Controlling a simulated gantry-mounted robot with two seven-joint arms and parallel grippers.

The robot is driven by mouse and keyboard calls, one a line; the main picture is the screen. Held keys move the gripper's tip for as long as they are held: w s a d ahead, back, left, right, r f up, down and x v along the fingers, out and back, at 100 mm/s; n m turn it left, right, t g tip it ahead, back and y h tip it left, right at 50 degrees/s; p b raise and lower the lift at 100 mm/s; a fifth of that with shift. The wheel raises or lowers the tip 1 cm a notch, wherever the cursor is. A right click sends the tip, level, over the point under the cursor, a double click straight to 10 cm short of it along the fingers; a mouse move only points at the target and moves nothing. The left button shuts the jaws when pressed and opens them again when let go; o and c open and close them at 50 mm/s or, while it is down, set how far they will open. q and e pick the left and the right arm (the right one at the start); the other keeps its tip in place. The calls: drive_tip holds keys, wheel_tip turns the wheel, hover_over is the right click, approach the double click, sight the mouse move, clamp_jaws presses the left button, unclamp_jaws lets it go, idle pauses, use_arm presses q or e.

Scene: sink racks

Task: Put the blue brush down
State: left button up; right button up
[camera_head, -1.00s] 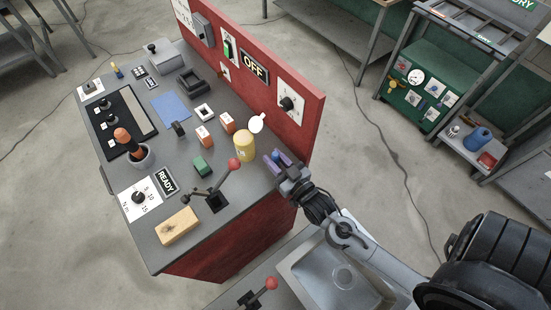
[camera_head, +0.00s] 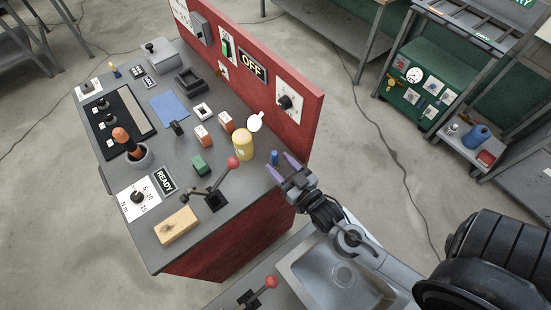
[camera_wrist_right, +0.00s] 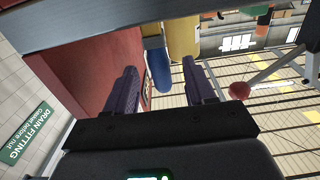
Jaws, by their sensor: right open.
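The blue brush (camera_head: 274,157) shows as a small blue upright piece on the grey bench top (camera_head: 235,205), near the foot of the red panel. My right gripper (camera_head: 280,164) is open around or just short of it, with its purple fingers spread apart. In the right wrist view the blue brush (camera_wrist_right: 159,72) shows between the two open fingers (camera_wrist_right: 160,88), with a visible gap to each side. Its lower part and exact contact with the bench are hard to make out. My left gripper is not in view.
A yellow canister (camera_head: 243,145) stands left of the brush, with a white round paddle (camera_head: 255,122) behind it. A red-knobbed lever (camera_head: 233,162) rises near my gripper. The red panel (camera_head: 300,130) stands right behind. A sink (camera_head: 340,275) lies below my arm.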

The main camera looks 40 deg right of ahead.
drive_tip(key=s, duration=0.4)
drive_tip(key=shift+s+a, duration=0.1)
drive_tip(key=shift+a, duration=0.1)
drive_tip(key=shift+r, duration=0.15)
